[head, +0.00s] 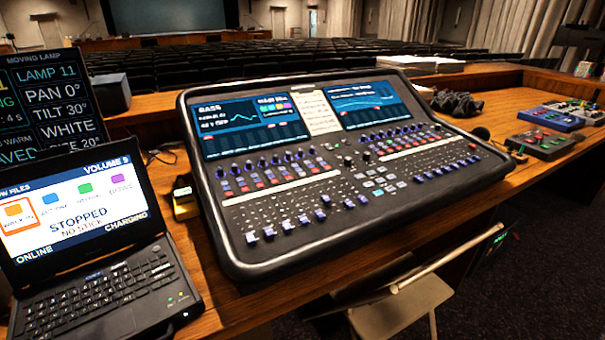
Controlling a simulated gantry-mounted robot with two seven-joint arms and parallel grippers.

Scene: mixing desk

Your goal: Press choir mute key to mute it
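The mixing desk (345,165) sits on the wooden desk in the middle of the head view, tilted toward me. Its two screens are lit; the left screen (240,125) reads "BASS", and the right screen (372,103) shows a blue curve. Rows of knobs, small keys and faders (285,224) run below the screens, and some keys glow red. The key labels are too small to read, so I cannot tell which one is the choir mute key or whether it is lit. Neither of my grippers is in view.
A laptop (90,235) reading "STOPPED" stands at the left, before a dark lamp display (50,95). Pedal-like boxes (545,143) and a black cloth-like bundle (456,103) lie at the right. A chair (400,305) stands at the front edge. Space above the mixing desk is clear.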

